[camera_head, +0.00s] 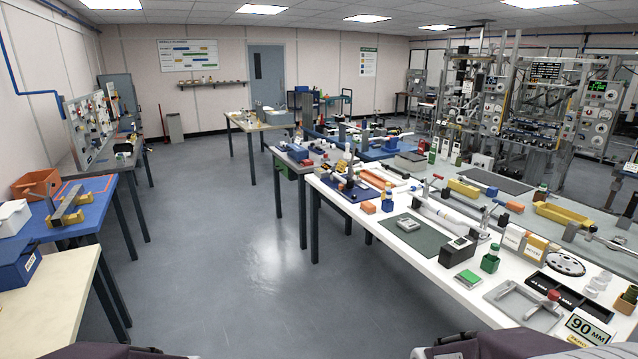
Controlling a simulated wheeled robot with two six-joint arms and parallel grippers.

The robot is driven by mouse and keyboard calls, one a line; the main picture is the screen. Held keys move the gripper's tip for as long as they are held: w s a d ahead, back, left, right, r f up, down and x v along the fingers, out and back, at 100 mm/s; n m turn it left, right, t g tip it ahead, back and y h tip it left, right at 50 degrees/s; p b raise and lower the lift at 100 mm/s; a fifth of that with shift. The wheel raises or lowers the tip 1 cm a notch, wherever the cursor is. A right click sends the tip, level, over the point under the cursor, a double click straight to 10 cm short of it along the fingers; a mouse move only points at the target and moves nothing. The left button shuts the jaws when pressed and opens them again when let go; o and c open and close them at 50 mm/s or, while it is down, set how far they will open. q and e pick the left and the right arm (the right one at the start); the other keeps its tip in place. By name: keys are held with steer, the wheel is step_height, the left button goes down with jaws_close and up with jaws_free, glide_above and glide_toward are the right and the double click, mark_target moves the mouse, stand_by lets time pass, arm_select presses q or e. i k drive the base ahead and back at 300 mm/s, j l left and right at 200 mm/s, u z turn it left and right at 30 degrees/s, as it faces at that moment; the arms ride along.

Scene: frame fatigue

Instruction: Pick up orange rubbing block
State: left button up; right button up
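A small orange block (368,207) lies near the left end of the long white bench, beside a dark blue mat. Neither of my grippers is in view; only dark parts of my own body show at the bottom edge.
The long white bench (345,222) on the right is crowded with tools, trays and small blocks. A green mat (408,234) lies near its front edge. A blue-topped table (92,213) with an orange bin (37,184) stands left. The grey floor (215,240) between is clear.

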mark_target(367, 206)
steer(key=i+j, duration=0.1)
steer(key=i, duration=2.15)
steer(key=i+z, duration=0.4)
steer(key=i+j+z, duration=0.4)
steer(key=i, duration=0.15)
steer(key=i+j+z, duration=0.25)
steer(key=i+z, duration=0.15)
steer(key=i+j+z, duration=0.4)
steer(key=i+j, duration=0.05)
steer(key=j, duration=0.05)
